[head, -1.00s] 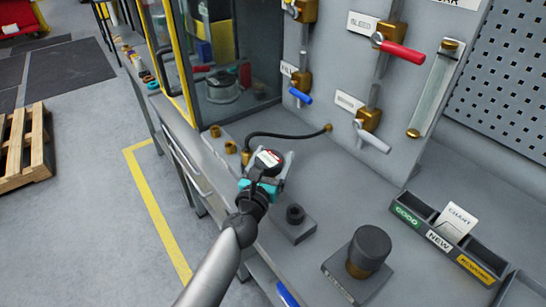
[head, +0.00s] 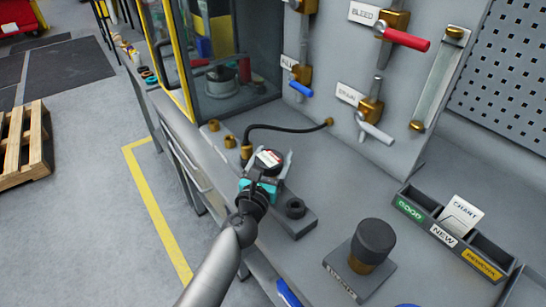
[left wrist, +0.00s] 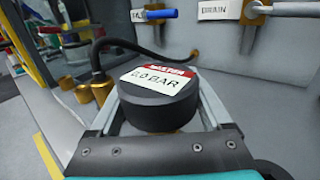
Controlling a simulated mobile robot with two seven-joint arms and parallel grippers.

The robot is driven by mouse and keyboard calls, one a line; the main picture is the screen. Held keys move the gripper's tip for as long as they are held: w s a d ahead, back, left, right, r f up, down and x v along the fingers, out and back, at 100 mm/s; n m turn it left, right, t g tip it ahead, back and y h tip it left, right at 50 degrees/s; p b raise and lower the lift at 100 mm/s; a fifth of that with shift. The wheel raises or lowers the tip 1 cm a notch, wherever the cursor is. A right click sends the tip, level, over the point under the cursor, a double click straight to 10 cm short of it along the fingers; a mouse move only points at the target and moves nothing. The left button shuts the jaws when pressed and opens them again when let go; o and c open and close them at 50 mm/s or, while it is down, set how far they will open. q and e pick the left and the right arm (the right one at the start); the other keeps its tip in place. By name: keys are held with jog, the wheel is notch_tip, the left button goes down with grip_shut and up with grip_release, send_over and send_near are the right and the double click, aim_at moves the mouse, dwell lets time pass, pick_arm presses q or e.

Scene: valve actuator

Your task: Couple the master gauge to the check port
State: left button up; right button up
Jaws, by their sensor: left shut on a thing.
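The master gauge (head: 267,158) is a dark round body with a red-and-white label on top, reading 0.0 BAR in the left wrist view (left wrist: 158,98). My left gripper (head: 266,172) is shut on it, with one finger on each side. The gauge is upright and low over the bench; I cannot tell whether it touches anything below. A black hose (head: 288,128) runs from a brass fitting on the panel to an upright brass fitting (head: 246,150) just behind and left of the gauge. I cannot tell which fitting is the check port. My right gripper is not in view.
A grey block with a black ring (head: 295,208) lies right of the gripper. A dark-capped brass cylinder on a plate (head: 372,243) and a sorting tray (head: 449,232) stand further right. Valves with red (head: 406,41), blue and white handles project from the panel. Loose brass fittings (head: 230,141) lie left.

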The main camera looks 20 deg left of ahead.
pick_arm(q)
jog(key=shift+f+b, duration=0.4)
jog(key=shift+f, duration=0.05)
jog(key=o, duration=1.6)
jog(key=shift+s, duration=0.45)
jog(key=s, duration=0.4)
jog(key=s+b, duration=0.1)
jog(key=s, duration=0.7)
jog(key=shift+s+a+b, duration=0.25)
jog(key=shift+s+b, duration=0.05)
jog(key=shift+s, duration=0.85)
